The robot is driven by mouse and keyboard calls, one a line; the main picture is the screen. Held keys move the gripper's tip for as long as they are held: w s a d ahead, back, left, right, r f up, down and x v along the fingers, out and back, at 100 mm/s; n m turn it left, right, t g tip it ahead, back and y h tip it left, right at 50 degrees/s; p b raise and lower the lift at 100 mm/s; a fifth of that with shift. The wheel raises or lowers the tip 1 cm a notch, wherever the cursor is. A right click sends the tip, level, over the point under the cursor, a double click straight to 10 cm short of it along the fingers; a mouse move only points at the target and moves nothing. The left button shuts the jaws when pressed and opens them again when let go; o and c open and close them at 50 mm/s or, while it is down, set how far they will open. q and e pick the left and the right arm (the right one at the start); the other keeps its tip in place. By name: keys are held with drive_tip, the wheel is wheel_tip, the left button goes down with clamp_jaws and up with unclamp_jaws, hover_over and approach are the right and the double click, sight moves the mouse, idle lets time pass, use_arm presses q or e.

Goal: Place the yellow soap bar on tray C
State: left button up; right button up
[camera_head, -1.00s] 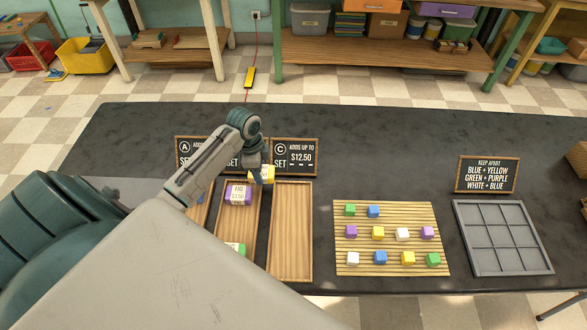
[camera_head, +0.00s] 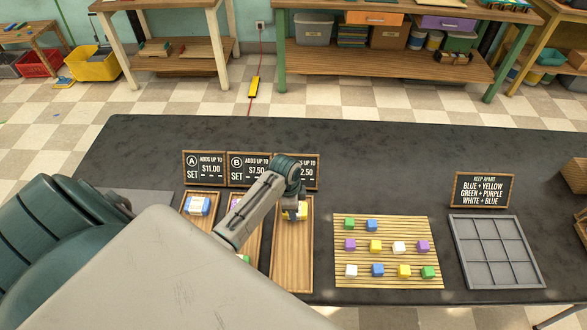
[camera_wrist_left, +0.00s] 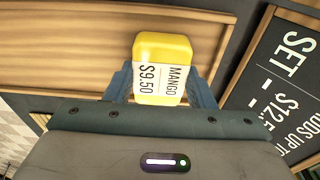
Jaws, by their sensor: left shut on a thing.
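The yellow soap bar (camera_wrist_left: 163,55) has a white label reading MANGO $9.50. In the left wrist view it sits between the fingers of my left gripper (camera_wrist_left: 163,85), which is shut on it. In the head view the soap (camera_head: 301,212) shows partly under my left gripper (camera_head: 295,210), over the far end of tray C (camera_head: 292,255). Tray C is a long wooden tray, otherwise empty where it shows. I cannot tell whether the soap touches the tray. My right gripper is not in view.
The sign for tray C (camera_head: 306,170) stands just behind it. Tray A (camera_head: 200,220) holds a blue and white bar. The middle tray is mostly hidden by my arm. A slatted board (camera_head: 388,262) with coloured cubes and a grey divided tray (camera_head: 495,252) lie right.

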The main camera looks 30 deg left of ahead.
use_arm(q)
drive_tip(key=o, duration=1)
drive_tip(key=shift+f, duration=0.1)
drive_tip(key=shift+o, duration=0.6)
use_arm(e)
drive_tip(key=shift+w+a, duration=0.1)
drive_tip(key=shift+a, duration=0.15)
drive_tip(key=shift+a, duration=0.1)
use_arm(q)
wheel_tip(320, 180, up, 12)
drive_tip(key=a+b, duration=0.1)
drive_tip(key=b, duration=0.2)
drive_tip(key=shift+s, duration=0.4)
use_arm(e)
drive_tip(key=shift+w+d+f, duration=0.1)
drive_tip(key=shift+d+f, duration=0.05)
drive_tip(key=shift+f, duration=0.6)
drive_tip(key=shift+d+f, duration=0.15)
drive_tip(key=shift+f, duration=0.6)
use_arm(q)
drive_tip(key=shift+a, duration=0.1)
